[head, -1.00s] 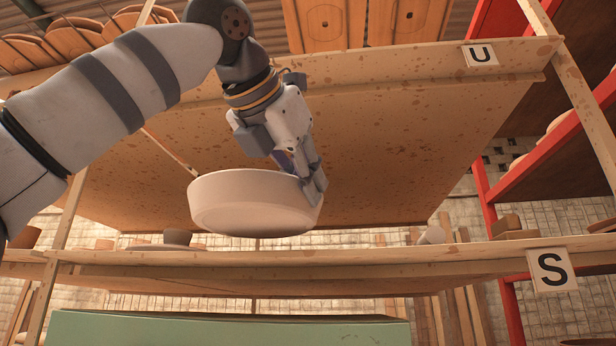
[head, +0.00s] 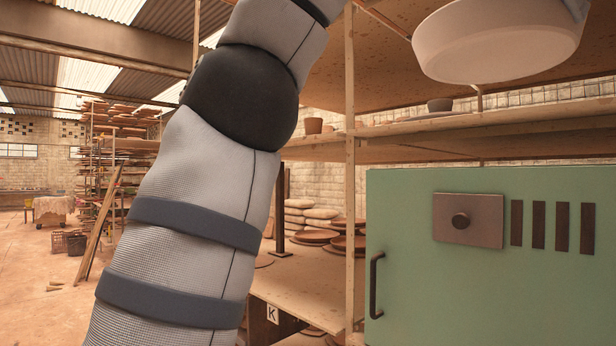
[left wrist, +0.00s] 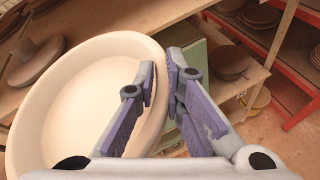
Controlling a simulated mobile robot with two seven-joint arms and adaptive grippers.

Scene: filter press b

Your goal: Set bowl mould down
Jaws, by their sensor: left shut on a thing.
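The bowl mould (head: 500,42) is a round, shallow, off-white bowl, at the upper right of the head view. It is upright and held in the air, appearing above the wooden shelf board (head: 470,127). In the left wrist view the open inside of the bowl mould (left wrist: 85,105) shows empty. My left gripper (left wrist: 160,78) is shut on its rim, one finger inside the wall and one outside. In the head view only a sliver of that gripper shows at the top right corner. My right gripper is in neither view.
A green cabinet (head: 400,215) with a dark handle stands below the shelf board. A terracotta pot (head: 313,125) and a grey cup (head: 440,105) stand on the board. A lower shelf (head: 300,280) holds stacked discs. A wooden post (head: 350,200) stands left of the cabinet.

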